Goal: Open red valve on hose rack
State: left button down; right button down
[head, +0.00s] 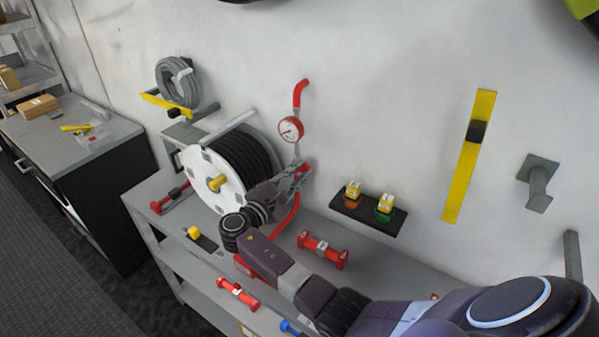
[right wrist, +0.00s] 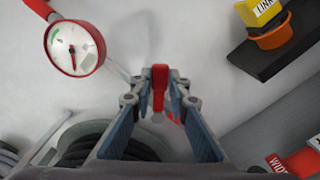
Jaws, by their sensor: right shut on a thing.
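The red valve's handle (right wrist: 159,88) stands between my right gripper's fingertips in the right wrist view. In the head view a small red part of the valve (head: 303,167) shows at the fingertips, below the round gauge. My right gripper (head: 298,171) is shut on this handle; it also shows in the right wrist view (right wrist: 160,76). The valve body is mostly hidden by the fingers. The hose reel (head: 212,180), white with dark hose, stands just left of the gripper. My left gripper is not in view.
A red-rimmed gauge (head: 291,129) sits above the valve on a red pipe; it is close in the right wrist view (right wrist: 75,48). A dark wall shelf (head: 369,216) with labelled yellow-topped items is to the right. Red dumbbell-shaped parts (head: 323,249) lie on the rack below.

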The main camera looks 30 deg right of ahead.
jog(key=c, duration=1.8)
grip_release()
jog(key=shift+c, duration=0.2)
jog(key=shift+a, duration=0.1)
jog(key=v, duration=1.2)
